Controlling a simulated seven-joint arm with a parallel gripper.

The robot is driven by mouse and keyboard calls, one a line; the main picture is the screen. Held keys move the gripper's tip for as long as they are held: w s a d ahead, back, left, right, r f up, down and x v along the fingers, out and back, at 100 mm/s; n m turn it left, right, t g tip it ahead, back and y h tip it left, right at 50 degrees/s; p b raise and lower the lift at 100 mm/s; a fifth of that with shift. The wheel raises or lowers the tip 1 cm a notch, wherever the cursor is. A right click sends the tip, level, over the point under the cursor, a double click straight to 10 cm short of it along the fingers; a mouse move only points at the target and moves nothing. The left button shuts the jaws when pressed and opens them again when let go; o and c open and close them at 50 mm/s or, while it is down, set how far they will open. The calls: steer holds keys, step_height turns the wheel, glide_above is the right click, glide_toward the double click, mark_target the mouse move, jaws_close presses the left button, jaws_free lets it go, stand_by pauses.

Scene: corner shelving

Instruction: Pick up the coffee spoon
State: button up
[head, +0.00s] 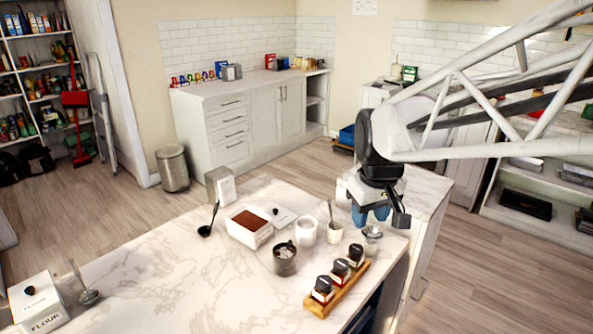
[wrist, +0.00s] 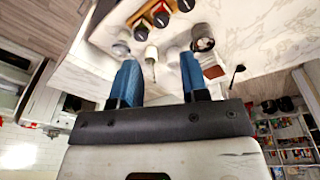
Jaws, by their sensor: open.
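A black long-handled spoon (head: 207,226) lies on the marble counter, left of an open white box of brown powder (head: 248,228); it also shows right of my gripper in the wrist view (wrist: 237,72). Another spoon (head: 331,212) stands in a small white cup (head: 335,234). I cannot tell for certain which one is the coffee spoon. My gripper (head: 370,214) is open and empty, its blue fingers pointing down near the counter's right end, behind and right of the small cup. In the wrist view the cup (wrist: 151,53) shows between the fingertips (wrist: 158,60).
A dark mug (head: 285,261), a second white cup (head: 306,232), a glass dish (head: 372,240) and a wooden tray of jars (head: 340,290) crowd the counter's right end. The counter's left middle is clear.

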steer(key=w+f+n+g, duration=0.1)
steer(key=w+f+n, duration=0.25)
steer(key=w, duration=1.35)
steer(key=n+g, duration=0.1)
steer(key=n, duration=0.3)
glide_above(330, 207)
step_height(330, 207, down, 12)
steer(key=shift+s+d+r, duration=0.1)
steer(key=shift+w+f, duration=0.35)
steer(key=shift+f, duration=1.3)
steer(key=shift+f, duration=2.65)
